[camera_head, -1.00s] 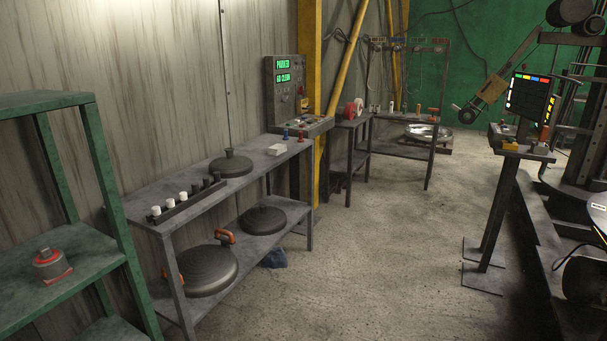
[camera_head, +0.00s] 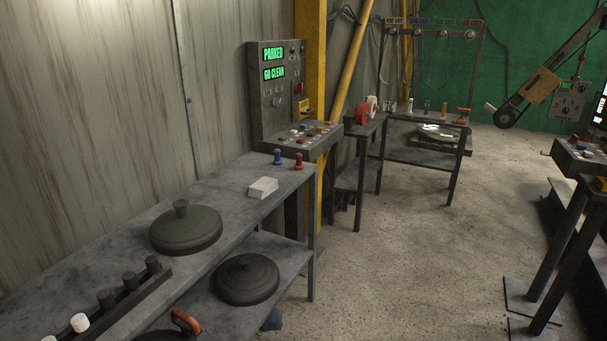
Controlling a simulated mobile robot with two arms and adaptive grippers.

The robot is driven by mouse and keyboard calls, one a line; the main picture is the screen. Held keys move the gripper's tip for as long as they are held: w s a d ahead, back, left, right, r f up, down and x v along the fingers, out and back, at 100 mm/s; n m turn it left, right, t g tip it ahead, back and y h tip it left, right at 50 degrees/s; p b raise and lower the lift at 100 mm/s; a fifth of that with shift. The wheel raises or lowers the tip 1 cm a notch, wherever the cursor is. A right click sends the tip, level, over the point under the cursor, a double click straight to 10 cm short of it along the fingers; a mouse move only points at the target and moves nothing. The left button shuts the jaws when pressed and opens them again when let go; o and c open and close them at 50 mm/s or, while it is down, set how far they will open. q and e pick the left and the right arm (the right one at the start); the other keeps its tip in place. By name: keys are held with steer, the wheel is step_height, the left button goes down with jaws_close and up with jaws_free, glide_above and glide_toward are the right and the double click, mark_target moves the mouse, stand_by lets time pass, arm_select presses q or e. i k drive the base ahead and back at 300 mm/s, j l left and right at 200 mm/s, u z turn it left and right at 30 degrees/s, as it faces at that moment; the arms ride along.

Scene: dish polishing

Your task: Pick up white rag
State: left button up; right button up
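A small white folded block that looks like the white rag (camera_head: 263,187) lies on the top of the grey metal workbench (camera_head: 225,190), near its far right end. It lies apart from the blue and red pegs behind it. Neither of my grippers shows in the head view.
A dark lidded disc (camera_head: 186,230) stands on the bench top, and a rack (camera_head: 120,300) with dark and white cylinders is nearer. Another disc (camera_head: 246,279) lies on the lower shelf. A control panel (camera_head: 281,95) stands behind the bench. The concrete floor (camera_head: 420,260) at right is open.

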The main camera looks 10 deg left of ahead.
mark_target(264, 187)
steer(key=i+u, duration=0.15)
steer(key=i, duration=0.35)
steer(key=i+l+u, duration=0.1)
steer(key=i, duration=0.4)
